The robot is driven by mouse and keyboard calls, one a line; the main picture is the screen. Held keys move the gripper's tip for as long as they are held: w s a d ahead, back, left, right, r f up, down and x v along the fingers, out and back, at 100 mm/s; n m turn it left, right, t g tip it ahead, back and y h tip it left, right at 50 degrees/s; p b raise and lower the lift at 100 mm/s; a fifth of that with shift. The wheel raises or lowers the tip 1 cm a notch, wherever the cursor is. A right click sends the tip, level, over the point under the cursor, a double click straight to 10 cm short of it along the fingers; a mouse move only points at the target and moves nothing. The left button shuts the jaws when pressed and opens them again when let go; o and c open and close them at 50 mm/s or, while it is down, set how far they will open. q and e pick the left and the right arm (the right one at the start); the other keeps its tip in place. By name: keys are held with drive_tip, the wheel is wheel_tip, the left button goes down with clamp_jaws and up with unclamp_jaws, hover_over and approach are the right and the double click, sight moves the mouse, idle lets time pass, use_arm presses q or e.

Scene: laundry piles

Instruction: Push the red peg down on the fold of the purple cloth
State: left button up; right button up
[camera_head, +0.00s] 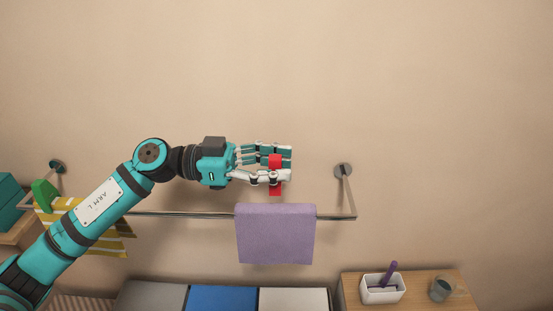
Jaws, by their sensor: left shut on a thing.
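The purple cloth (275,236) hangs folded over the metal rail, its fold along the top edge. The red peg (275,189) is upright in the fingers of my left gripper (276,170). The gripper is shut on it, and its fingers hide the peg's middle. My right gripper does not show.
The rail (180,213) is fixed to the wall by brackets, one at the right (343,171). A yellow striped cloth (112,237) hangs at the left with a green peg (43,195). Below stand coloured bins (222,298) and a wooden surface with a white holder (383,290) and grey cup (441,289).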

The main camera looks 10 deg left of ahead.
sight(276, 206)
use_arm(q)
drive_tip(key=shift+f, duration=0.4)
drive_tip(key=shift+f+b, duration=0.5)
drive_tip(key=shift+f, duration=0.4)
drive_tip(key=shift+f+b, duration=0.4)
drive_tip(key=shift+f, duration=1.1)
drive_tip(key=shift+f, duration=0.6)
drive_tip(key=o, duration=0.9)
drive_tip(key=shift+r, duration=0.1)
